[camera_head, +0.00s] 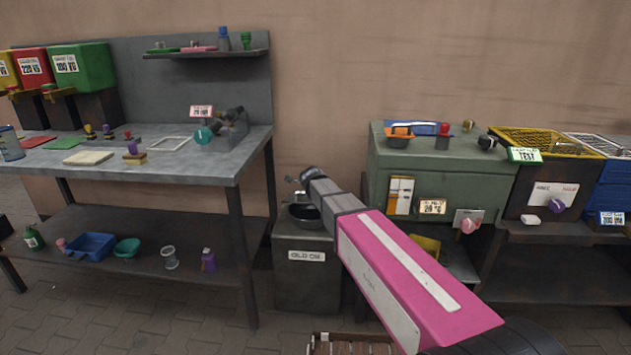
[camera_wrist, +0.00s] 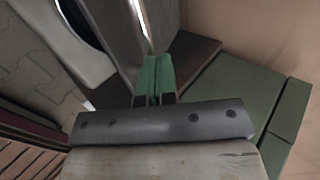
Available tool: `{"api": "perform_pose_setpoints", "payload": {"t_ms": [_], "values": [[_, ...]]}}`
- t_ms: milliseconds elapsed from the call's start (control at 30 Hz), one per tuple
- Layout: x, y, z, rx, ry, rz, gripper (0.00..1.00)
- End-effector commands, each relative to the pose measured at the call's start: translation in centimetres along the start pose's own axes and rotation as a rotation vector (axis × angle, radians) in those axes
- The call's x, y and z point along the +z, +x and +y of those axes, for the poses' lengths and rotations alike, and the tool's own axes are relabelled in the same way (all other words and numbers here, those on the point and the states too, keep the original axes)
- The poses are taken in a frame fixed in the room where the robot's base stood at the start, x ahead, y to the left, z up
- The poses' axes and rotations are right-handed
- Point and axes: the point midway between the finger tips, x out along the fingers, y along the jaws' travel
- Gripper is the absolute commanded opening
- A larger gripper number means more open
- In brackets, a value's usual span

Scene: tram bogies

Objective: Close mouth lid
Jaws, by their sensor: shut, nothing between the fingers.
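The dark "OLD OIL" bin (camera_head: 306,275) stands on the floor between the workbench and the green cabinet. Its round mouth (camera_head: 300,213) shows a dark rim on top, partly covered by my arm. My gripper (camera_head: 309,174) is above the back of the bin in the head view. In the wrist view, my gripper's green fingertips (camera_wrist: 152,76) are pressed together and hold nothing. A grey slab (camera_wrist: 118,35), perhaps the mouth lid, stands close beside the fingertips. Whether they touch it, I cannot tell. In the head view my arm hides much of this area.
The workbench (camera_head: 200,160) with a lower shelf is left of the bin. The green cabinet (camera_head: 440,170) is close on the right, also in the wrist view (camera_wrist: 225,95). A wooden slatted crate (camera_head: 350,345) is in front. The wall is behind.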

Motion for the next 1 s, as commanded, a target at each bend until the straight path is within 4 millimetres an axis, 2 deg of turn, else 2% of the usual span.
{"api": "perform_pose_setpoints", "payload": {"t_ms": [300, 500, 700, 1000], "values": [[0.0, 1.1, 4.7, 0.007, 0.001, 0.001, 0.0], [0.0, 1.9, 6.8, 0.006, 0.002, 0.001, 0.0], [0.0, 2.5, 7.8, 0.007, 0.002, 0.001, 0.0], [0.0, 2.6, 8.1, 0.006, 0.002, 0.001, 0.0]]}}
